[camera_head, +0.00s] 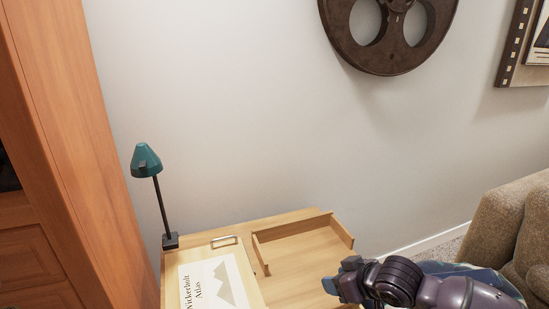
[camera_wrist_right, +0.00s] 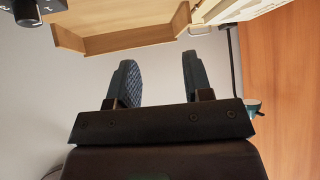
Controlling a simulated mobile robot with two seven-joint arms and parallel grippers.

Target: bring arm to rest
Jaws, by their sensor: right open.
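My right arm comes in from the lower right in the head view, and its gripper (camera_head: 338,284) is over the front right part of the small wooden desk (camera_head: 316,270). In the right wrist view the two dark fingers of this gripper (camera_wrist_right: 158,72) stand apart with nothing between them. The desk's raised wooden tray section (camera_wrist_right: 120,40) shows beyond the fingertips, apart from them. My left gripper is in neither view.
A wooden cabinet (camera_head: 75,130) stands left. A brown sofa (camera_head: 505,228) is right. A film reel (camera_head: 372,55) hangs on the wall.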

